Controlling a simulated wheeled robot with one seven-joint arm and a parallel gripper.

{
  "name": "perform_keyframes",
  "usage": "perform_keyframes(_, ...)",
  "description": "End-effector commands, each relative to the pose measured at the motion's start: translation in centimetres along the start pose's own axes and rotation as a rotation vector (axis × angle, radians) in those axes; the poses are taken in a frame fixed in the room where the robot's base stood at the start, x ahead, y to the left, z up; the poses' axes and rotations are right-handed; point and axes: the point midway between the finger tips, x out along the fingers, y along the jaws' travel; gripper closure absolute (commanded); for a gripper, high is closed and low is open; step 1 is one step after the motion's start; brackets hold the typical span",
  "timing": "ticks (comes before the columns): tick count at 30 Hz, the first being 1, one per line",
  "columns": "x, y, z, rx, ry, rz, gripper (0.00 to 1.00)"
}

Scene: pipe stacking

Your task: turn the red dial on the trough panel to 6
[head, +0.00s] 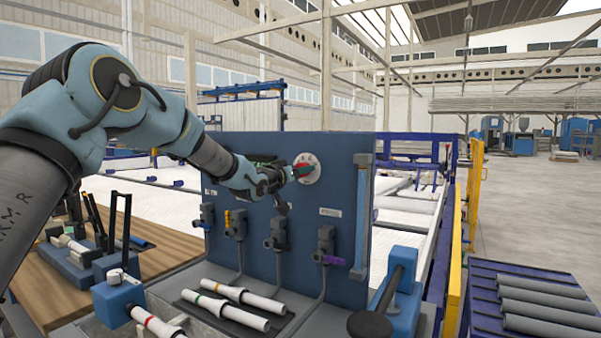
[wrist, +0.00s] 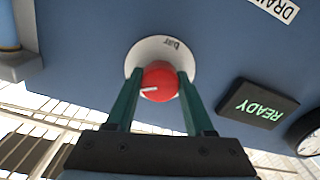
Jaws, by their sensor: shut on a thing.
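The red dial (wrist: 160,82) sits on a round white plate (wrist: 185,52) on the blue trough panel (wrist: 90,60). My gripper (wrist: 161,78) has its two green fingers on either side of the dial, shut on it.
A lit READY display (wrist: 258,105) and a gauge (wrist: 309,139) are near the dial. Valves, one with a purple handle (head: 334,260), line the lower panel. White pipes (head: 228,309) lie on a dark mat below. A blue upright (head: 361,215) stands at the panel's right edge.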

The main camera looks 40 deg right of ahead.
Motion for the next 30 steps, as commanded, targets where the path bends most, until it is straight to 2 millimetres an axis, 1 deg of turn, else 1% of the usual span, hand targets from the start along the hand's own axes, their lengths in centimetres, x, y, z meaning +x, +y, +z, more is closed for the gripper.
perform_keyframes(8, -0.01, -0.03, 0.01, -0.027, 0.000, 0.000, 1.00)
perform_keyframes(14, -0.02, -0.07, 0.03, -0.120, 0.000, -0.001, 1.00)
perform_keyframes(20, -0.05, -0.17, 0.04, -0.282, 0.001, -0.002, 1.00)
perform_keyframes(30, -0.04, -0.14, 0.11, -0.606, 0.002, -0.001, 1.00)
